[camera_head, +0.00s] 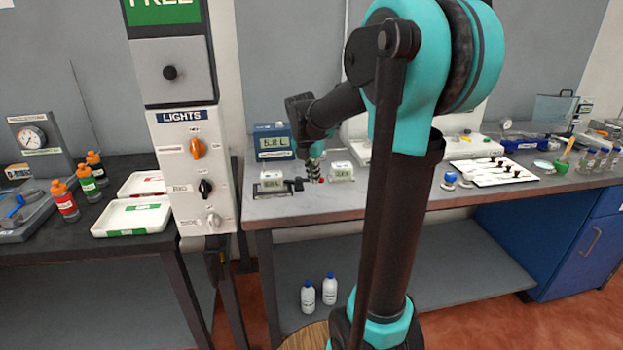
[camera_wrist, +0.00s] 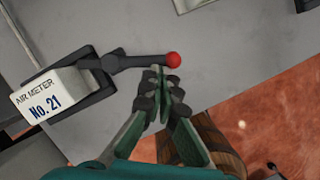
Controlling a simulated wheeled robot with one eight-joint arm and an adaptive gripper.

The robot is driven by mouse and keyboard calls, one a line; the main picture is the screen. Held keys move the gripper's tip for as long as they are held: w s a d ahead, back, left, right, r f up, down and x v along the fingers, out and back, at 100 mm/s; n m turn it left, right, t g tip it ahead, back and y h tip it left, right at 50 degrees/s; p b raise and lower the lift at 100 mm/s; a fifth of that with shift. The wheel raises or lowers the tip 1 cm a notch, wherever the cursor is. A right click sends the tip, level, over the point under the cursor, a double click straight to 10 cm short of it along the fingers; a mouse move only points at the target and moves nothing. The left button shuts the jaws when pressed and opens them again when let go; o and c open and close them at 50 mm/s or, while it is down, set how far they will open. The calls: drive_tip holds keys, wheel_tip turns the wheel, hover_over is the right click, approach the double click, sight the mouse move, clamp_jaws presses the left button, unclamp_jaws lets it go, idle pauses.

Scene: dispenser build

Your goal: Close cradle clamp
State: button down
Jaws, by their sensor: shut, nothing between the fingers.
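The cradle (camera_wrist: 88,58) is dark and holds a white air meter (camera_wrist: 52,98) marked "No. 21" at the left of the wrist view. The clamp lever (camera_wrist: 138,61) is a dark bar running right from its pivot at the cradle to a red ball knob (camera_wrist: 173,60). My gripper (camera_wrist: 159,72) is shut and empty, with its fingertips at the lever near the knob; I cannot tell whether they touch. In the head view my gripper (camera_head: 315,173) is low over the bench beside the cradled meter (camera_head: 271,185); the lever is mostly hidden there.
A second small white meter (camera_head: 342,171) stands just right of my gripper. A blue display box (camera_head: 272,142) stands behind on the grey bench (camera_head: 300,206). The lights panel (camera_head: 188,165) rises at left. A wooden barrel (camera_wrist: 205,135) is below the bench edge.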

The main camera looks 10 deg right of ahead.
drive_tip(key=shift+w+d, duration=0.65)
drive_tip(key=shift+w, duration=0.1)
drive_tip(key=shift+w+d, duration=0.1)
drive_tip(key=shift+w, duration=0.05)
idle(0.3)
